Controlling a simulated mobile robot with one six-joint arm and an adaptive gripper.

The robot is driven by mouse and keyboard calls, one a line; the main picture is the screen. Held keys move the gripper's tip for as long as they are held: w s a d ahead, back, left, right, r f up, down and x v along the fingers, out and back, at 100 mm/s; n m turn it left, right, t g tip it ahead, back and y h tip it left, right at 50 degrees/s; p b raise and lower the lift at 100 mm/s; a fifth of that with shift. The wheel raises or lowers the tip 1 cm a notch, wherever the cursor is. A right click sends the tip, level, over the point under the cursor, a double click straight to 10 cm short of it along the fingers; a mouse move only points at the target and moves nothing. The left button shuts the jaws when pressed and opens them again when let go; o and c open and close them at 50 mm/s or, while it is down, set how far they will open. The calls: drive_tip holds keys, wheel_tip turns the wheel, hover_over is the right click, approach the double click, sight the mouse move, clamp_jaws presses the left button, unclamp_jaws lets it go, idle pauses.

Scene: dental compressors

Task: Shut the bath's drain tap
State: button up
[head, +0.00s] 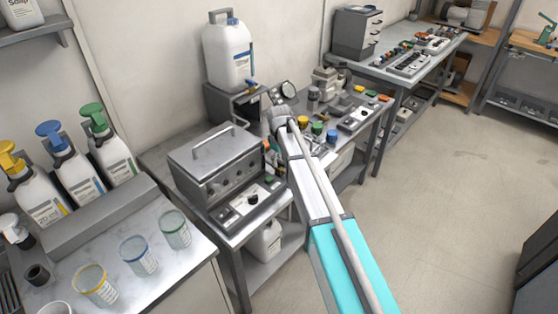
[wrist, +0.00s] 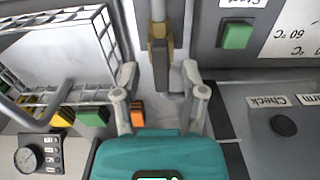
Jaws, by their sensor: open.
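The bath (head: 215,165) is a grey metal box with a lid handle, on the bench in the head view. In the wrist view its likely drain tap (wrist: 158,50) has a pale pipe and a brass-coloured body with a grey part. My gripper (wrist: 159,78) is open and empty in the wrist view. Its two fingers stand either side of the line of the tap, with the tap ahead between them. I see no contact. The lever's exact angle is hard to tell. In the head view my own arm hides the fingertips and the tap.
In the wrist view a wire basket (wrist: 105,45) is close at left. A panel with a green button (wrist: 237,36) and a "Check" panel with a dark knob (wrist: 284,125) are at right. Open floor (head: 450,200) lies right.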

drive_tip(key=shift+c, duration=0.2)
clamp_jaws()
